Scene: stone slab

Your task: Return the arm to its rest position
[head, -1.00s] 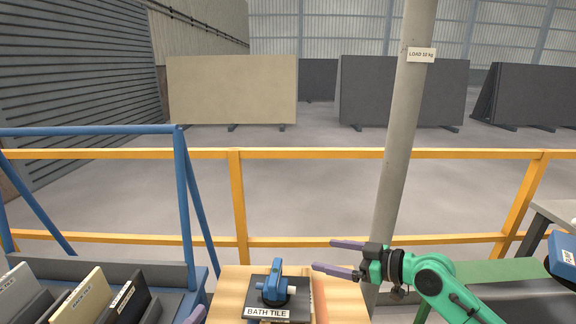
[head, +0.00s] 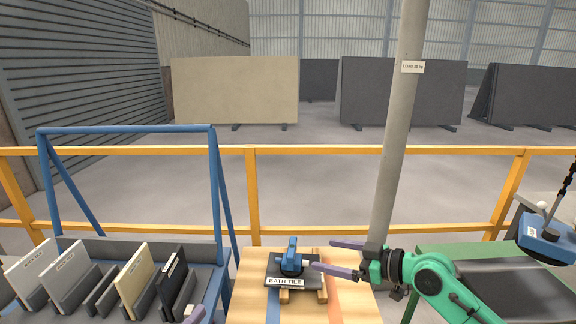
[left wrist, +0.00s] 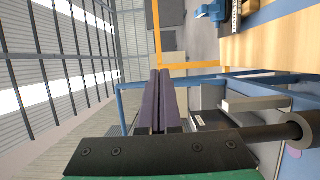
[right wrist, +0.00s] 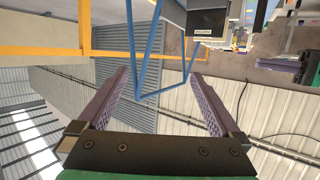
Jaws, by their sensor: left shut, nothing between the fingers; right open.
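My right gripper (head: 335,257) is at the right of the wooden table in the head view, its two purple fingers spread and empty. The right wrist view shows the gap between its fingers (right wrist: 160,73). A dark slab labelled BATH TILE (head: 273,276) lies on wooden strips on the table, with a blue lifting tool (head: 291,256) on top.
A blue-framed rack (head: 215,190) with several upright tile samples (head: 136,275) stands at left. A yellow railing (head: 300,153) and a grey post (head: 399,130) are behind the table. A green-edged belt (head: 510,282) and a hanging blue device (head: 545,238) are at right.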

